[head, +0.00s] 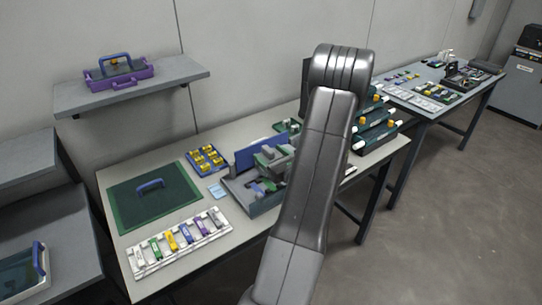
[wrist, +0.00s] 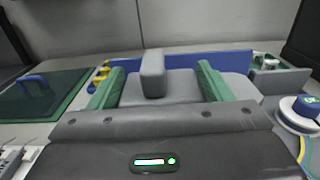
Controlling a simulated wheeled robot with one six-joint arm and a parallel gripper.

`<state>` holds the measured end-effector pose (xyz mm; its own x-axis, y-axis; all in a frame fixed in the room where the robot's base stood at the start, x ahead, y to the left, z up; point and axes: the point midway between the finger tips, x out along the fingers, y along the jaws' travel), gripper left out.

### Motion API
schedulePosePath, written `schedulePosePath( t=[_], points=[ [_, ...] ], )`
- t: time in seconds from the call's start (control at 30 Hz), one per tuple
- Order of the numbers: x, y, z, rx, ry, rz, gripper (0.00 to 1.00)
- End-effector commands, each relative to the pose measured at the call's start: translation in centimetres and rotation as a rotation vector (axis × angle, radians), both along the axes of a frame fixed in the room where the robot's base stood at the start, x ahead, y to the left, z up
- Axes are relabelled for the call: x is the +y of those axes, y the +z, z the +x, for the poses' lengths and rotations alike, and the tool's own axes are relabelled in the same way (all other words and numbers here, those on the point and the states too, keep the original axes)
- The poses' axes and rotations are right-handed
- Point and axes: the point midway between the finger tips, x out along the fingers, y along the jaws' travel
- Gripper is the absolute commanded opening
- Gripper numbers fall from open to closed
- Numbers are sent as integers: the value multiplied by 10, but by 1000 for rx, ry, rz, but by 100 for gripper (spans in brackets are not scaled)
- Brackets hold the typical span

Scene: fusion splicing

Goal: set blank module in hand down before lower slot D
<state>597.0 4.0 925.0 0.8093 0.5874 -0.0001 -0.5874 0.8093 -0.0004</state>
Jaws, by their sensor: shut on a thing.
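My gripper (wrist: 161,68) shows in the wrist view as two green-sided fingers beyond its dark body. It is shut on a plain grey block with an upright tab, which I take as the blank module (wrist: 152,74). The block is seen from above, so its height over what lies below cannot be told. A blue panel (wrist: 190,59) stands just beyond it. In the head view this blue panel (head: 262,150) rises behind an open grey-blue housing (head: 264,205). My arm hides part of the housing there. Lower slot D cannot be made out.
A white rack (head: 150,270) of coloured modules lies at the table's front. A green mat (head: 128,202) with a blue handle lies left; a blue tray (head: 193,163) of yellow pieces is behind. A blue-capped round thing (wrist: 304,112) is close right of my gripper.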

Motion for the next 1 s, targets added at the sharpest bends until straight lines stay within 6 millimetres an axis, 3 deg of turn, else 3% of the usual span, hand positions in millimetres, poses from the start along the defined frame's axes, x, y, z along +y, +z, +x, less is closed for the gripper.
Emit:
schedulePosePath(
  t=[0.33, 0.37, 0.43, 0.47, 0.77, 1.0],
  points=[
    [0, -6, 0, 0, 0, 0, 48],
    [0, -6, 0, 0, 0, 0, 78],
    [0, -6, 0, 0, 0, 0, 92],
    [0, -6, 0, 0, 0, 0, 94],
    [0, -5, 0, 0, 0, 0, 94],
    [0, 13, 0, 0, 0, 0, 94]
  ],
)
